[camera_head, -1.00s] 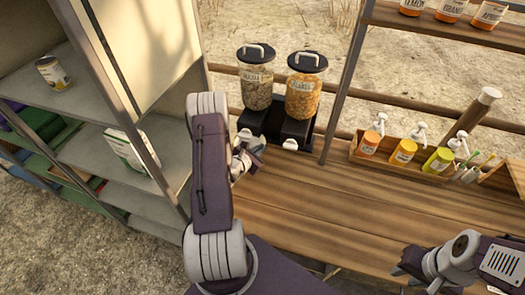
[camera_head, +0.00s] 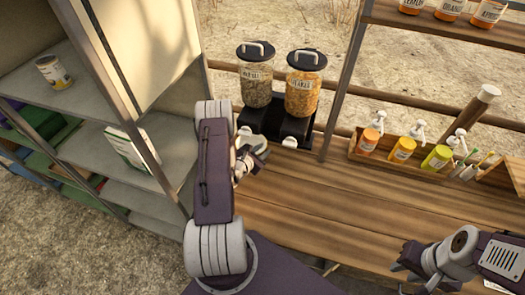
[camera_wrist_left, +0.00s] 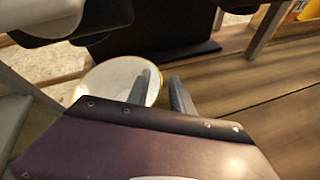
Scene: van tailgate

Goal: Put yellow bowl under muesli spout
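The yellow bowl, with a pale inside and yellow rim, shows in the left wrist view (camera_wrist_left: 100,80), beside the dark dispenser base. My left gripper (camera_wrist_left: 161,76) has its fingers apart, one over the bowl's inside and one outside the rim. I cannot tell whether they touch it. In the head view my left gripper (camera_head: 258,155) is just in front of the dispenser, and my arm hides most of the bowl. The muesli jar (camera_head: 256,88) is the left of two jars; its spout (camera_head: 244,131) is below it. My right gripper (camera_head: 404,264) is open and empty at the right.
The orange-filled jar (camera_head: 303,93) stands right of the muesli. A wooden caddy (camera_head: 400,165) holds several pump bottles at the back right. A post (camera_head: 340,95) rises between them. A shelf unit (camera_head: 85,95) stands at the left. The counter's middle (camera_head: 340,210) is clear.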

